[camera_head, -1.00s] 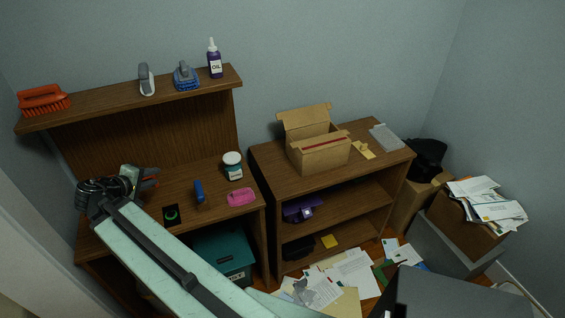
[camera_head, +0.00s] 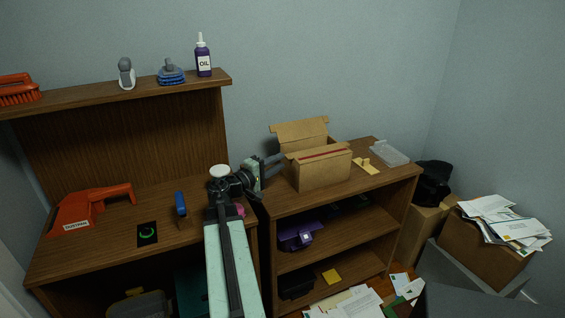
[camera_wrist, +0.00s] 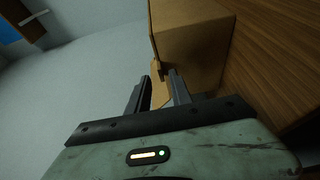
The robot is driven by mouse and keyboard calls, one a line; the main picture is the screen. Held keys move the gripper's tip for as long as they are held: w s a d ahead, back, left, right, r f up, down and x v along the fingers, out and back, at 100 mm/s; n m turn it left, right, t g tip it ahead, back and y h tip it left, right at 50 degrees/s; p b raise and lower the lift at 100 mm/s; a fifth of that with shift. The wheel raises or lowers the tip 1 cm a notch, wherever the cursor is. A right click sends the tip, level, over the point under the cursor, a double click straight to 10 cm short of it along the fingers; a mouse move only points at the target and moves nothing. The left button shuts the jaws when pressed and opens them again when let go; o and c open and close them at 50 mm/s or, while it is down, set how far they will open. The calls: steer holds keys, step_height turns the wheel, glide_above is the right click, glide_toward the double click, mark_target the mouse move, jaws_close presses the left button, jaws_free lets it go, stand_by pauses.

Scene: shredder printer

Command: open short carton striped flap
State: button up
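A small tan cardboard carton (camera_head: 322,172) stands on the right-hand shelf unit. One wide flap (camera_head: 300,132) stands up at its back, and a red stripe (camera_head: 325,154) runs along its near upper edge. My gripper (camera_head: 281,163) is at the carton's left side, pointing toward it. In the wrist view the carton (camera_wrist: 190,40) is just beyond my open fingers (camera_wrist: 157,82). A thin tan piece of cardboard (camera_wrist: 159,92) shows between the fingers, with gaps visible; I cannot tell whether they touch it or which flap it is.
A tan piece (camera_head: 367,166) and a clear tray (camera_head: 389,152) lie right of the carton. The left desk holds a red tool (camera_head: 85,207) and a blue item (camera_head: 181,203). An oil bottle (camera_head: 203,58) stands on the upper shelf.

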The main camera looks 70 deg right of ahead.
steer(key=x, duration=0.3)
steer(key=shift+c, duration=0.4)
jaws_close()
stand_by(1.0)
